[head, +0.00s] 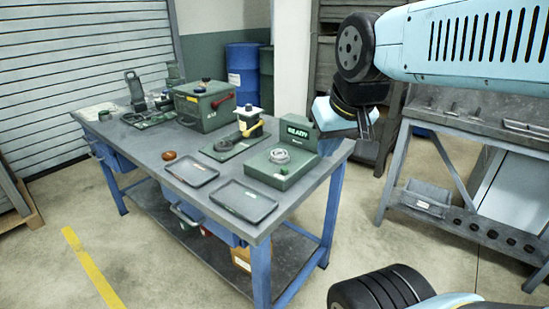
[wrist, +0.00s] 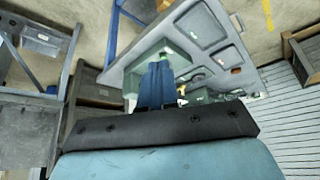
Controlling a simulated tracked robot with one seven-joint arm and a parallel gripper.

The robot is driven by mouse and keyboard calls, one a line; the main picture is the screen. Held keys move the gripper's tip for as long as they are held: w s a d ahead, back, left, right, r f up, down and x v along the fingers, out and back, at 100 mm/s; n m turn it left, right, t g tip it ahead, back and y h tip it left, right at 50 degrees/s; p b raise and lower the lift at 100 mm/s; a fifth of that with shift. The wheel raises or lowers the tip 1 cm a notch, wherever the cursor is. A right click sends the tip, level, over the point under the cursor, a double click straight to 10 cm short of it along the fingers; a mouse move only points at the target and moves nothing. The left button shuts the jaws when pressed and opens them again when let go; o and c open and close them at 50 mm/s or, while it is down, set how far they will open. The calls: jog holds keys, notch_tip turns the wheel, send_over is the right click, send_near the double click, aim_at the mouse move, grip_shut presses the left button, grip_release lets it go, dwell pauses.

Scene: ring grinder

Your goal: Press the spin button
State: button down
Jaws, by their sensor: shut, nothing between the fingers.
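A green device with an upright panel reading READY (head: 298,133) stands near the right end of the workbench. A round metal ring part (head: 279,156) sits on its base, and a small green button (head: 284,171) shows at the base's front. Which control is the spin button I cannot read. My gripper's blue fingers (wrist: 160,68) are together and empty in the wrist view. In the head view my gripper's blue-white housing hangs in the air right of and above the READY panel; its fingertips are not clear there. In the wrist view the fingers partly cover the green device (wrist: 178,62).
A second bench (head: 455,105) stands at right. Floor in front is clear.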

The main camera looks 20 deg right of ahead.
jog(key=w+d+r+n+g, duration=0.1)
jog(key=w, duration=0.4)
jog(key=n+g, duration=0.5)
jog(key=n, duration=0.1)
send_over(284, 168)
notch_tip(284, 168, down, 7)
jog(key=shift+f, duration=0.1)
notch_tip(284, 168, down, 14)
jog(key=shift+d+r, duration=0.1)
